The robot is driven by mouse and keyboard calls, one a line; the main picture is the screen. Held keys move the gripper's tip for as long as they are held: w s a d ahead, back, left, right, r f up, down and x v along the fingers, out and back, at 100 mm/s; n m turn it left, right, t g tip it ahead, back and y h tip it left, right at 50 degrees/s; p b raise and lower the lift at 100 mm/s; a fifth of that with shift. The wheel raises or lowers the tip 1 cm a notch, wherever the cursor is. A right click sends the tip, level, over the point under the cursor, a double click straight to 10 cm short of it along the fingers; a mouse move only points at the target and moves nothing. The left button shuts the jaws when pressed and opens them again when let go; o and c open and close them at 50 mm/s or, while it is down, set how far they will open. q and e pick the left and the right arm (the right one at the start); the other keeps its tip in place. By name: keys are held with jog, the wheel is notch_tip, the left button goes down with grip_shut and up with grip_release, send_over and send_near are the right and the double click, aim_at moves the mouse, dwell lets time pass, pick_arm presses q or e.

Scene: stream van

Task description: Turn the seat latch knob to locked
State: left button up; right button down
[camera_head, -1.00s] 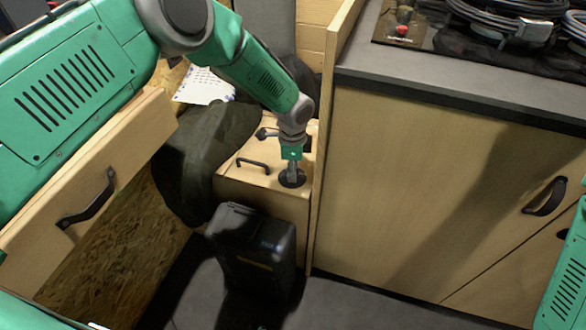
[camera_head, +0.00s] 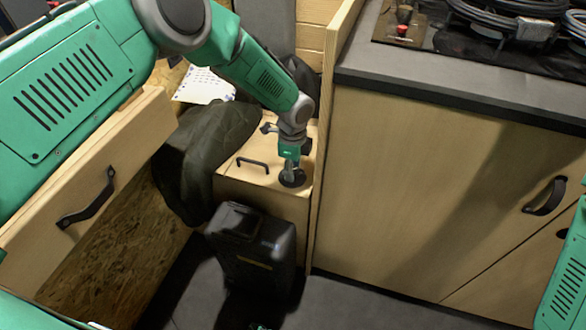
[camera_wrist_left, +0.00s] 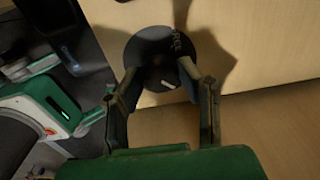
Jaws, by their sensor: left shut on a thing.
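The seat latch knob is a round black disc (camera_head: 292,179) on top of the light wooden seat box (camera_head: 240,183). It also shows in the left wrist view, where the disc (camera_wrist_left: 150,45) has a small white mark near the fingers and faint lettering on its rim. My left gripper (camera_head: 291,170) points down onto the knob from above. In the wrist view its two fingers (camera_wrist_left: 160,73) reach the disc from both sides and are shut on its grip, which they partly hide. My right gripper is out of view.
A black handle (camera_head: 253,164) lies on the box top left of the knob. A black case (camera_head: 255,250) stands in front of the box. A dark cloth (camera_head: 185,160) is at its left. A tall wooden panel (camera_head: 330,130) rises close on the right.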

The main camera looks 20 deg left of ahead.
pick_arm(q)
jog(key=o, duration=1.1)
jog(key=shift+w, duration=0.1)
jog(key=shift+o, duration=0.2)
jog(key=shift+r, duration=0.25)
notch_tip(320, 180, up, 11)
jog(key=shift+r, duration=0.2)
